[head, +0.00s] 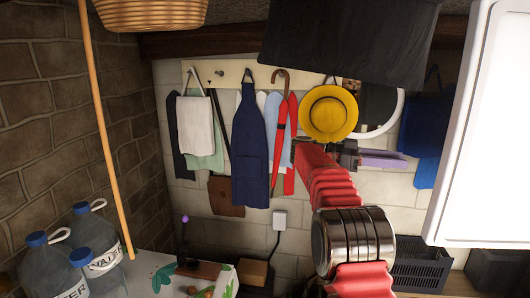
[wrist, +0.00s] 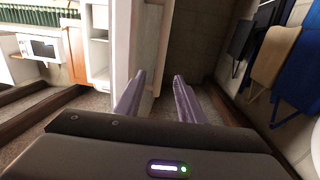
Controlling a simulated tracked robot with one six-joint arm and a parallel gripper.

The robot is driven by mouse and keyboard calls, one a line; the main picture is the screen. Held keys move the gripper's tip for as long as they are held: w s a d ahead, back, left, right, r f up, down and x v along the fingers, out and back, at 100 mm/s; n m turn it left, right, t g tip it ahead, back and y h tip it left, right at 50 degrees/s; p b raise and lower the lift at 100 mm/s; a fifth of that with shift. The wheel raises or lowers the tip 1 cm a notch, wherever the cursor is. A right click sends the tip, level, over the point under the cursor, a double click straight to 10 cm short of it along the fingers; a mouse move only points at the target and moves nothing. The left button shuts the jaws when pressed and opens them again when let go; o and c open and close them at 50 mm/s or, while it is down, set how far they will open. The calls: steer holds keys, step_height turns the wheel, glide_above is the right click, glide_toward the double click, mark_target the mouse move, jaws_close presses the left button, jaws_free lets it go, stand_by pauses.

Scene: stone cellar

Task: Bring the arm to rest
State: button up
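My gripper (wrist: 160,95) shows in the wrist view with its two purple fingers apart and nothing between them. In the head view my red arm rises from the lower right towards the back wall, and my gripper (head: 382,158) appears small at its end, pointing right. The gripper is up in the air and does not visibly touch anything.
A white panel (head: 490,130) stands close on the right. A yellow hat (head: 328,113), red umbrella (head: 281,130) and blue apron (head: 250,145) hang behind the arm. Water bottles (head: 95,245) and a wooden pole (head: 105,130) are left. A dark cloth (head: 350,40) hangs above.

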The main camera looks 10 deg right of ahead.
steer(key=w+a+f+n+t, duration=0.2)
steer(key=w+n+t, duration=0.7)
steer(key=w+t, duration=1.05)
steer(key=a+f+n+t+y, duration=0.2)
steer(key=a+f+n+y, duration=0.15)
steer(key=a+y, duration=0.5)
steer(key=a+f+n+t+y, duration=0.1)
steer(key=a+f+n+y, duration=0.3)
steer(key=a, duration=0.7)
steer(key=s+a+f+n+g+y, duration=0.2)
steer(key=s+a+f, duration=0.15)
steer(key=s, duration=0.35)
steer(key=s+a+f+n+g+y, duration=0.1)
steer(key=s+a+f+g, duration=0.1)
steer(key=s+a, duration=0.35)
steer(key=s+a+f+n+g+y, duration=0.2)
steer(key=s, duration=0.7)
steer(key=s+f+n+g+h, duration=0.1)
steer(key=s+f+n+g, duration=0.1)
steer(key=s, duration=2.6)
steer(key=shift+s+f+g, duration=0.3)
steer(key=shift+g, duration=0.05)
